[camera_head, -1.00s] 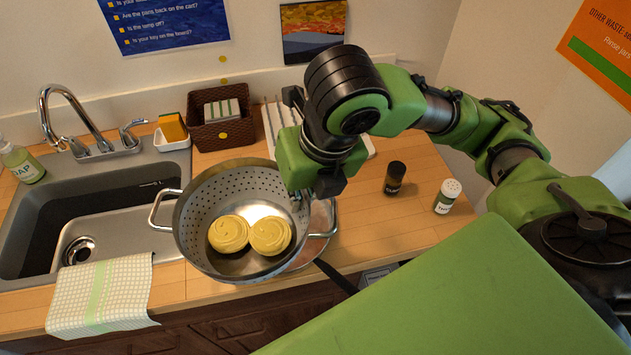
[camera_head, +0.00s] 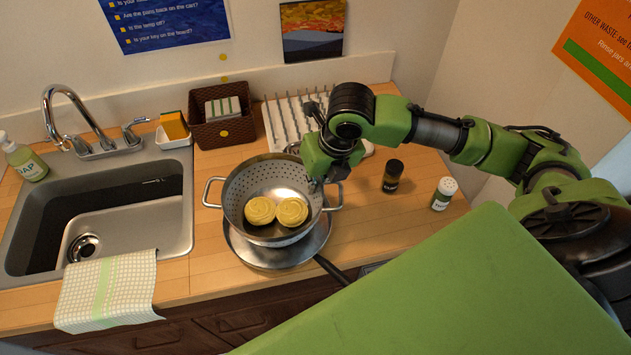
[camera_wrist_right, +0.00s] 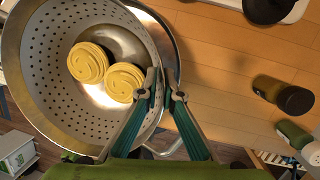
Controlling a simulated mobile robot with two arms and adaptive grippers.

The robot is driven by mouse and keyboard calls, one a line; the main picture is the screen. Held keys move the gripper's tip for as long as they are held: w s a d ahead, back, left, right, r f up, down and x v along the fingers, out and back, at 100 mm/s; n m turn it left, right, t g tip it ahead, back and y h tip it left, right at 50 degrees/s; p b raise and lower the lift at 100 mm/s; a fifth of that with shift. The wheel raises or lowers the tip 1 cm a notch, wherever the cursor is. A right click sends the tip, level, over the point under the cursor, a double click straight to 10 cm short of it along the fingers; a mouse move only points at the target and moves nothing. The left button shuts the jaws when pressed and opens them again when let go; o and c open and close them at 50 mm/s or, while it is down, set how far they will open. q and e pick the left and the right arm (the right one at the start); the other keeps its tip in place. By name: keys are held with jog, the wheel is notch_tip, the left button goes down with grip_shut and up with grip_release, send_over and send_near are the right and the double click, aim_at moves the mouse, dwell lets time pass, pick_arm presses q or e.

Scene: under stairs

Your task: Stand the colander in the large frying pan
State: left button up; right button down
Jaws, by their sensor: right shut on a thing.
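The steel colander (camera_head: 240,198) holds two yellow pasta nests (camera_head: 277,211) and is upright. My right gripper (camera_head: 322,182) is shut on the colander's right rim. In the right wrist view the fingers (camera_wrist_right: 165,90) pinch the colander's wall (camera_wrist_right: 40,95) beside the nests. The large frying pan (camera_head: 300,252) lies on the counter under the colander, its dark handle pointing to the lower right. The colander is over the pan; whether its base touches the pan is hidden. My left gripper is not in view.
The sink (camera_head: 150,225) is at left, with a draped towel (camera_head: 108,290) at its front edge. A brown basket (camera_head: 222,128) and a white dish rack (camera_head: 285,120) stand behind. A dark pepper shaker (camera_head: 393,176) and a salt shaker (camera_head: 444,194) stand at right.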

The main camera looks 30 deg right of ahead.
jog(key=shift+f, duration=0.4)
jog(key=shift+f, duration=0.2)
jog(key=c, duration=2.2)
grip_release()
jog(key=b+v, duration=0.1)
jog(key=v, duration=1.1)
jog(key=shift+r, duration=0.15)
jog(key=shift+s, duration=0.15)
